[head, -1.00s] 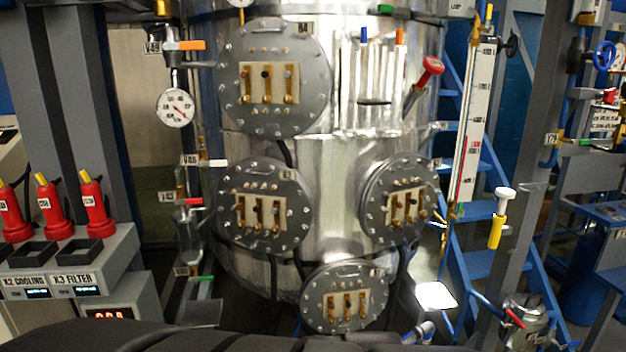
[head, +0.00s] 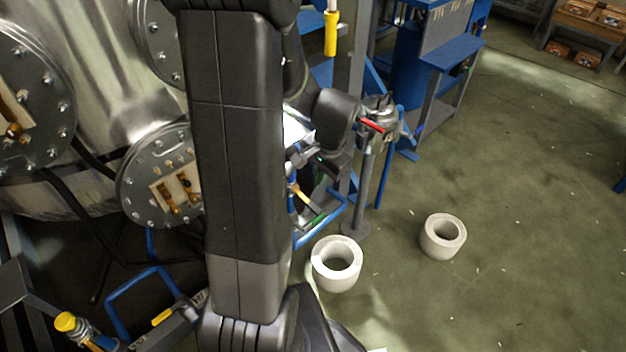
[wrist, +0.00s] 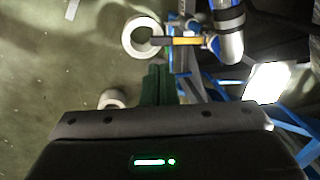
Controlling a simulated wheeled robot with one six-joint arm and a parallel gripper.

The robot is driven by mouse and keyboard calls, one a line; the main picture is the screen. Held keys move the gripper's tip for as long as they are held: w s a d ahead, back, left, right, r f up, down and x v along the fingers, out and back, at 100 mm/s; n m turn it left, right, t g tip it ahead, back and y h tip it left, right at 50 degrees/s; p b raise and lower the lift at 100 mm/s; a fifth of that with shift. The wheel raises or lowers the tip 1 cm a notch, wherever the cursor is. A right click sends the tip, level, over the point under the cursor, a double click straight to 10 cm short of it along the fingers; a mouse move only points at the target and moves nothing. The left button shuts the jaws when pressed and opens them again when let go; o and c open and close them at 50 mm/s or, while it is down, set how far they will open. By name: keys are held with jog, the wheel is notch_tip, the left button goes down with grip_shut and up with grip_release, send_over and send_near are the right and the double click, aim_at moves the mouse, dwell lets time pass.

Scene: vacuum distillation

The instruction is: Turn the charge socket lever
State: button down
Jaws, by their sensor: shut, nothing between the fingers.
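I cannot tell for sure which part is the charge socket lever. A lever with a yellow handle (wrist: 183,41) sticks out left from a silver pipe fitting (wrist: 229,45) in the wrist view. My gripper (wrist: 157,72) is shut and empty, its dark fingers just below and left of that handle; I cannot tell whether they touch. A red lever (head: 372,126) sits on a metal pot on a post, further right.
The silver vessel with round bolted flanges (head: 160,178) stands at left. Blue tube frames and pipes crowd the fitting. A yellow-capped fitting (head: 66,322) is at lower left. The floor at right is open.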

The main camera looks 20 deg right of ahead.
aim_at(315, 207)
jog(key=shift+m, duration=0.3)
jog(key=w+f+b, duration=0.1)
jog(key=f, duration=0.4)
jog(key=w+f+b, duration=0.1)
jog(key=f, duration=0.3)
jog(key=w+f+b, duration=0.1)
jog(key=f, duration=0.4)
jog(key=shift+w+d+f, duration=0.15)
jog(key=shift+w+f, duration=0.05)
jog(key=shift+f, duration=0.1)
jog(key=shift+f+b, duration=0.15)
jog(key=shift+b, duration=0.15)
